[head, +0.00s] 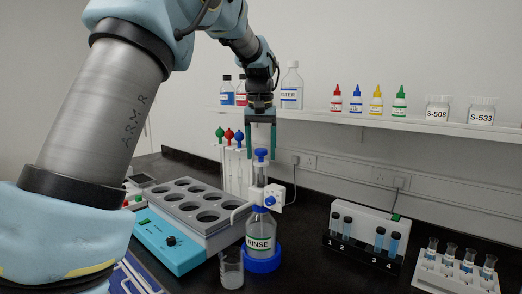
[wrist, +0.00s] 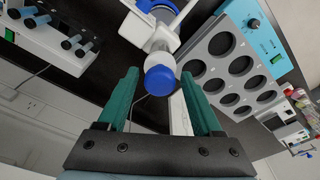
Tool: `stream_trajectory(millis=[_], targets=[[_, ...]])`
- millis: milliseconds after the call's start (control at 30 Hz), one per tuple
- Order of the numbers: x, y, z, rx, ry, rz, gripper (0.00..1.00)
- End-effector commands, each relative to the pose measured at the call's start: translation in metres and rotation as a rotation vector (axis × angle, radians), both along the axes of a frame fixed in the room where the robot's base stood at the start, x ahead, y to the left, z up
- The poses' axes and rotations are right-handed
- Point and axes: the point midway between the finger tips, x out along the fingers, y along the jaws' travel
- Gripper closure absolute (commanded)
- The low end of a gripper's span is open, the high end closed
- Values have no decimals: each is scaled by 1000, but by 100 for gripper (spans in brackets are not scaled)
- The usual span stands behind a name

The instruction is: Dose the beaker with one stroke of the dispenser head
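The dispenser head (head: 261,190) sits upright on the RINSE bottle (head: 261,232), with a blue knob (head: 261,154) on top. Its white spout (head: 238,213) curves left toward the beaker. The clear glass beaker (head: 231,270) stands on the bench at the bottle's front left. My gripper (head: 261,150) points down over the head, its green fingers apart on either side of the knob's top. In the wrist view, the round blue knob (wrist: 160,80) shows between the open fingertips (wrist: 158,82), with gaps on both sides. The beaker is not clearly visible there.
The bottle stands in a blue ring (head: 262,263). A multi-well heating block (head: 168,240) is close on the left, with a pipette stand (head: 234,170) behind. A vial rack (head: 362,243) and another tube rack (head: 455,270) stand right. A shelf (head: 440,125) with bottles runs behind.

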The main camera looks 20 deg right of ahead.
Motion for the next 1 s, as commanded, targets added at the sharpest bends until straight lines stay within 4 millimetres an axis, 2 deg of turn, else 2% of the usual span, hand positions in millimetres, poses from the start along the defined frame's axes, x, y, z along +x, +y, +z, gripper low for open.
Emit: stream_trajectory(millis=[100,333,467,800,1000], targets=[[0,0,0,0,0,0,21],[0,0,1,0,-1,0,21],[-1,0,10,-2,-2,0,21],[-7,4,73,-2,-3,1,21],[-10,6,100,-1,-2,0,21]])
